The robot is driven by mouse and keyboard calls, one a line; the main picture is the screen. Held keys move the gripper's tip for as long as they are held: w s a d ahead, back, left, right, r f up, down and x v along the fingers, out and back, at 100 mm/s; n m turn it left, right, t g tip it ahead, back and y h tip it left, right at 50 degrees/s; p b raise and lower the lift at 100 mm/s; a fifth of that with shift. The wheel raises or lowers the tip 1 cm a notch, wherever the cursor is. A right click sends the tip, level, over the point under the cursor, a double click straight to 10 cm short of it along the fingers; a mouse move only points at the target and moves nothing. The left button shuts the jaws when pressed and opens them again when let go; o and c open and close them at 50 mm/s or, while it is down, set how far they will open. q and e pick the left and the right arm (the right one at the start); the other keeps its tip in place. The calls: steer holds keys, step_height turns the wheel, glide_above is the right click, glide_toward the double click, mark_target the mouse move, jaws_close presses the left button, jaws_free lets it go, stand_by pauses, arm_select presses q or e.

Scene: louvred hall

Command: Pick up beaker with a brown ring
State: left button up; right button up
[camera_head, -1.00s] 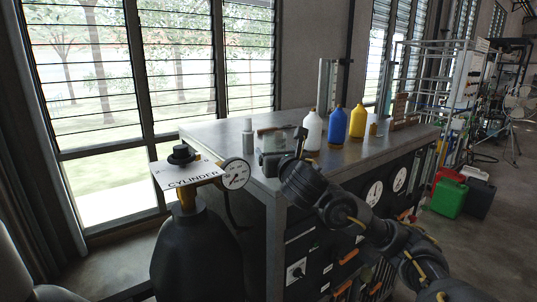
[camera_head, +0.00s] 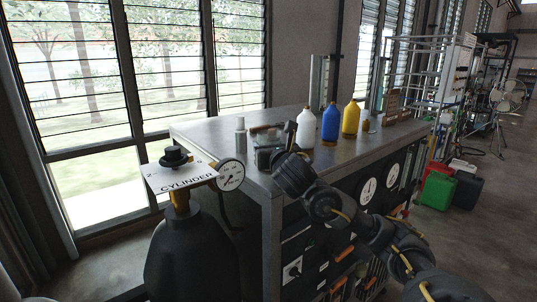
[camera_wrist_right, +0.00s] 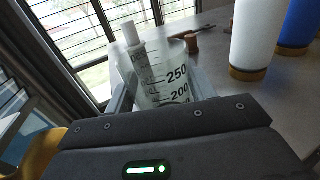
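A clear beaker (camera_wrist_right: 155,75) with black marks reading 250 and 200 stands in the right wrist view, between the two pale fingers of my right gripper (camera_wrist_right: 163,88). The fingers are apart, one on each side; I cannot tell if they touch the glass. No brown ring shows clearly on it, and its lower part is hidden by the gripper body. In the head view the beaker (camera_head: 264,158) is small and partly covered near my right gripper (camera_head: 277,150), at the bench's near edge. My left gripper is not in view.
The grey bench (camera_head: 215,135) also holds a slim pale bottle (camera_head: 240,138), a white bottle (camera_head: 306,130), a blue bottle (camera_head: 330,123) and a yellow bottle (camera_head: 350,118). A black cylinder (camera_head: 190,255) with a gauge stands at the bench's left front. Open floor lies at right.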

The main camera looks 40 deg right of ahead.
steer(key=shift+w, duration=0.1)
steer(key=c, duration=0.4)
step_height(320, 180, up, 10)
steer(key=p, duration=0.8)
